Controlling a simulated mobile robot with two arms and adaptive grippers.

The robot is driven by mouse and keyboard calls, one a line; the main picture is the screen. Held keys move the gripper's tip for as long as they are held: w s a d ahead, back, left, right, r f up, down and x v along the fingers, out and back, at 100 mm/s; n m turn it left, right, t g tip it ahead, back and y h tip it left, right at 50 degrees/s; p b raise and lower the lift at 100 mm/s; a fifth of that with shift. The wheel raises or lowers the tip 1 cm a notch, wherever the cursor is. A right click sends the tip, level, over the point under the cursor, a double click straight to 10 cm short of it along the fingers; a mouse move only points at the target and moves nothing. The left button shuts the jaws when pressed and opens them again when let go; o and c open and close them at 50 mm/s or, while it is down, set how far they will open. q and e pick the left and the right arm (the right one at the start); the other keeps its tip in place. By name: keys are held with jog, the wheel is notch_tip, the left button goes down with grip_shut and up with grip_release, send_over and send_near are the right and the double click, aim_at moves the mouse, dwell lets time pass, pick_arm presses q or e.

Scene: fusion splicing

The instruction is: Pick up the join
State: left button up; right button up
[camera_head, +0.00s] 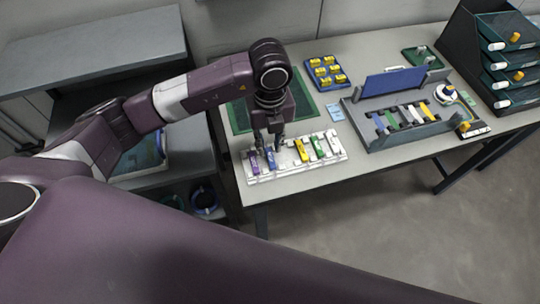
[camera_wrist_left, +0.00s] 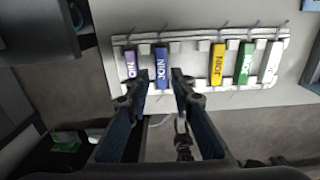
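A white rack (camera_head: 296,171) on the table holds a row of bar-shaped joins. They are purple (camera_head: 254,163), blue (camera_head: 271,160), yellow (camera_head: 301,150), green (camera_head: 318,147) and white (camera_head: 335,144). In the left wrist view, "JOIN" is legible on several, including the blue one (camera_wrist_left: 161,68) and the yellow one (camera_wrist_left: 217,64). My left gripper (camera_head: 267,145) points down at the rack by the blue join. In the left wrist view, its open fingers (camera_wrist_left: 158,92) stand apart, with the blue join between them in the picture. The height gap is hard to judge. My right gripper is not in view.
A green mat (camera_head: 239,118) lies behind the rack. A blue tray (camera_head: 326,75) with yellow pieces sits farther back. A grey fixture (camera_head: 377,137) with coloured bars is to the right, before a drawer stand (camera_head: 460,47). Grey shelving (camera_head: 95,48) is at left.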

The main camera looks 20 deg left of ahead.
aim_at(270, 157)
pick_arm(q)
jog(key=shift+d+f+p, duration=0.1)
jog(key=shift+f+p, duration=0.5)
jog(key=shift+f, duration=1.7)
grip_shut()
